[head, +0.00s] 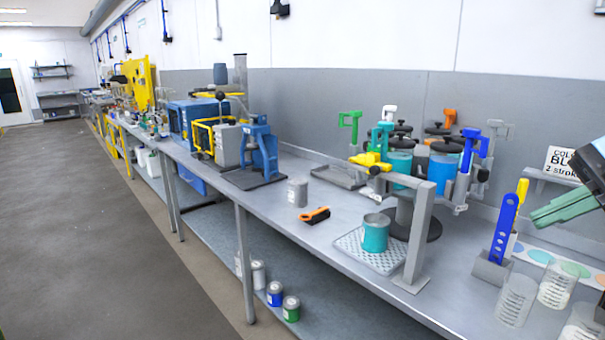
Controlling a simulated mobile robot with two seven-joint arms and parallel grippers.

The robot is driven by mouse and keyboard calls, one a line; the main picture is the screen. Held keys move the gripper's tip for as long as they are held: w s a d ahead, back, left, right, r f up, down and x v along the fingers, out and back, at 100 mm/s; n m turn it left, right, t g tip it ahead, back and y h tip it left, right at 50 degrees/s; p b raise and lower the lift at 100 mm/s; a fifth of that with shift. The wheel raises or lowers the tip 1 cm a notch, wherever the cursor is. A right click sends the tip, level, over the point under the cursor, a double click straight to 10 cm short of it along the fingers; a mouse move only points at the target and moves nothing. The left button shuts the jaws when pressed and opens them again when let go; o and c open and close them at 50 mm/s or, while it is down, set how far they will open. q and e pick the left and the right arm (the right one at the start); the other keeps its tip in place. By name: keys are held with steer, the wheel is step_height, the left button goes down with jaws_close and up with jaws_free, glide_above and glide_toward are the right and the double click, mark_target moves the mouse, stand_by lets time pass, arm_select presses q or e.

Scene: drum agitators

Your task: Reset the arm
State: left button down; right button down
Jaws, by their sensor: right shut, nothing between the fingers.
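My right gripper (538,220) comes in at the right edge of the head view. Its green fingers are together with nothing between them, held above the right end of the long grey workbench (345,235). It is to the right of the blue upright tool (504,230) and above the clear beakers (557,285). The rest of the right arm is mostly cut off by the picture edge. My left gripper is not in view.
A drum agitator stand (401,218) with coloured handles and pots stands on the bench. A teal can (375,237) sits on a perforated tray before it. An orange-and-black tool (315,215) and a grey can (297,193) lie further left. The floor aisle at left is clear.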

steer(key=w+d+f+m+t+y, duration=0.1)
steer(key=d+f+m+t, duration=0.35)
steer(key=f, duration=0.45)
steer(key=w+d+f+m+t+y, duration=0.1)
steer(key=d+f+m+t, duration=0.3)
steer(key=f, duration=0.5)
steer(key=s+d+f+m+t+h, duration=0.1)
steer(key=s+f+m+t+h, duration=0.2)
steer(key=f, duration=0.7)
steer(key=s+d+f+m+t+h, duration=0.2)
steer(key=s+f+m+h, duration=0.15)
steer(key=f, duration=0.55)
steer(key=s+a+f+m+g+h, duration=0.25)
steer(key=s+a+f, duration=0.25)
steer(key=f, duration=0.3)
steer(key=s+a+f+m+g+h, duration=0.1)
steer(key=s+a+f+m+h, duration=0.2)
steer(key=f, duration=0.5)
steer(key=s+a+f+g, duration=0.1)
steer(key=s+a+f, duration=0.1)
steer(key=a, duration=0.3)
steer(key=s+a+f+m+g, duration=0.1)
steer(key=s+a+f, duration=0.1)
steer(key=s+a, duration=0.2)
steer(key=s+a+f+m+g, duration=0.1)
steer(key=s+a+f, duration=0.1)
steer(key=s+a, duration=0.2)
steer(key=a, duration=0.3)
steer(key=shift+f+g+y, duration=0.3)
steer(key=shift+y, duration=0.1)
